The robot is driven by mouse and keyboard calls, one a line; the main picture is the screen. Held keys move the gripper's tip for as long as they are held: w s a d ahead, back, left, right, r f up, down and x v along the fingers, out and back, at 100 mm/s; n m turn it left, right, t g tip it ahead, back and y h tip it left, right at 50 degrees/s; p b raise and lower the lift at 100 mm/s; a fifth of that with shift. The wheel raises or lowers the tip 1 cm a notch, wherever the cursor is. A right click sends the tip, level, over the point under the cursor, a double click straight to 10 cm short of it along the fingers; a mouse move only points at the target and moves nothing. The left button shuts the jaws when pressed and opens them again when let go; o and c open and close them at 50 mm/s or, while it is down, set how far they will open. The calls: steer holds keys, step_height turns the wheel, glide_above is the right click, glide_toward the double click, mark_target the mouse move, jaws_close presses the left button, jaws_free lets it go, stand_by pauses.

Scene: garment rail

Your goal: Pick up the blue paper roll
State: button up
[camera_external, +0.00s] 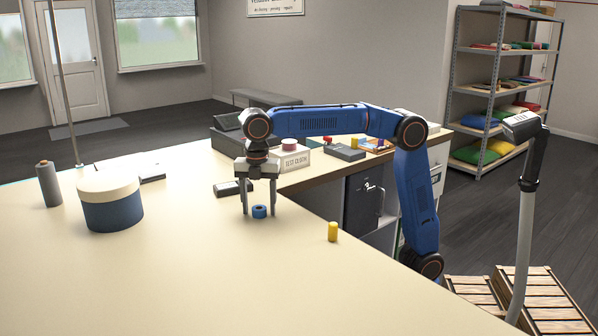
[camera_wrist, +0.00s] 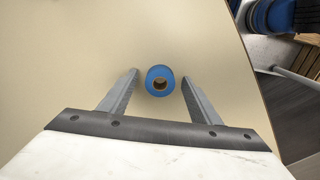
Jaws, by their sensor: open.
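The blue paper roll (camera_external: 260,211) is a small blue ring standing on the pale tabletop. My gripper (camera_external: 259,212) points down over it, with one finger on each side of the roll in the external view. In the wrist view the roll (camera_wrist: 160,81) shows from above with a brown core and a dark hole. It lies between the tips of my gripper (camera_wrist: 160,72), with a gap on both sides. The fingers are open and hold nothing. How far the tips are above the table is hard to tell.
A yellow cylinder (camera_external: 333,231) stands to the right near the table's edge. A dark device (camera_external: 233,188) lies behind my gripper. A round blue box with a cream lid (camera_external: 110,202) and a grey roll (camera_external: 48,184) stand at the left. The front tabletop is clear.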

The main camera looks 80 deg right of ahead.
steer(key=c, duration=1.1)
